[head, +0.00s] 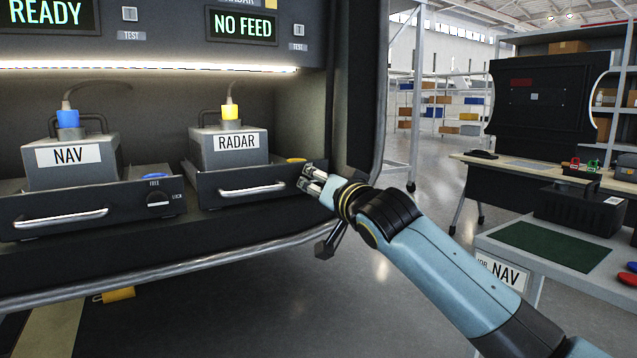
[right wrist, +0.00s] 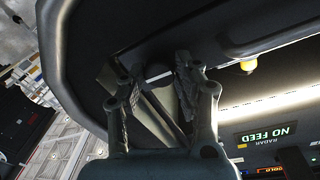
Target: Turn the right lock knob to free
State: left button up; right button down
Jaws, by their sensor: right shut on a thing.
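The RADAR tray (head: 250,188) holds a grey box labelled RADAR (head: 232,148), with a yellow plug in its top. My right gripper (head: 313,178) is at the right end of this tray's front, where it covers the right lock knob in the head view. In the right wrist view, the gripper (right wrist: 155,82) has its fingers on both sides of a dark part with a pale edge, the right lock knob (right wrist: 158,73). The knob's setting and labels cannot be read. My left gripper is out of view.
The NAV tray (head: 70,215) at left has a similar knob (head: 158,198) marked FREE and LOCK. A display (head: 242,25) reads NO FEED. The rack's upright frame (head: 362,90) stands close behind my right arm. A bench with a green mat (head: 548,246) stands at right.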

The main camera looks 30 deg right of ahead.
jog(key=shift+d+f+n+t+y+p, duration=0.1)
jog(key=shift+n+t+y+p, duration=0.25)
jog(key=shift+n+p, duration=2.9)
jog(key=shift+n+t+y+p, duration=0.2)
jog(key=shift+n+y, duration=0.25)
jog(key=shift+n, duration=5.8)
jog(key=c, duration=0.9)
grip_release()
jog(key=shift+f, duration=0.1)
jog(key=shift+c, duration=0.2)
